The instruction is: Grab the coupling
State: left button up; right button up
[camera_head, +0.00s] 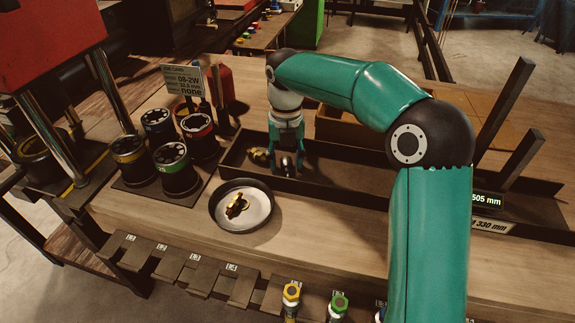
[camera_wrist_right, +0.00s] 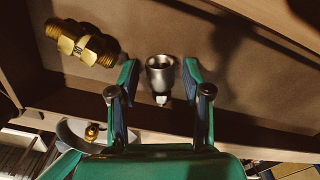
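My right gripper (camera_head: 287,166) reaches down into the long dark tray (camera_head: 345,185) on the bench. In the right wrist view the right gripper (camera_wrist_right: 160,75) is open, its two fingers apart. A silver, hollow cylindrical piece (camera_wrist_right: 160,76) shows between the fingers, with a visible gap on each side. A brass threaded fitting (camera_wrist_right: 84,42) lies in the tray outside the fingers, at the upper left of the wrist view. It also shows left of the gripper in the head view (camera_head: 257,156). I cannot tell which piece is the coupling. My left gripper is not in view.
A round dish (camera_head: 218,219) holding a small brass and red piece (camera_head: 237,206) stands in front of the tray. Several black die cylinders (camera_head: 176,172) stand left. Dark posts (camera_head: 503,105) rise at the right. Coloured fittings (camera_head: 291,293) line the front edge.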

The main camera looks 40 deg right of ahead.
grip_shut()
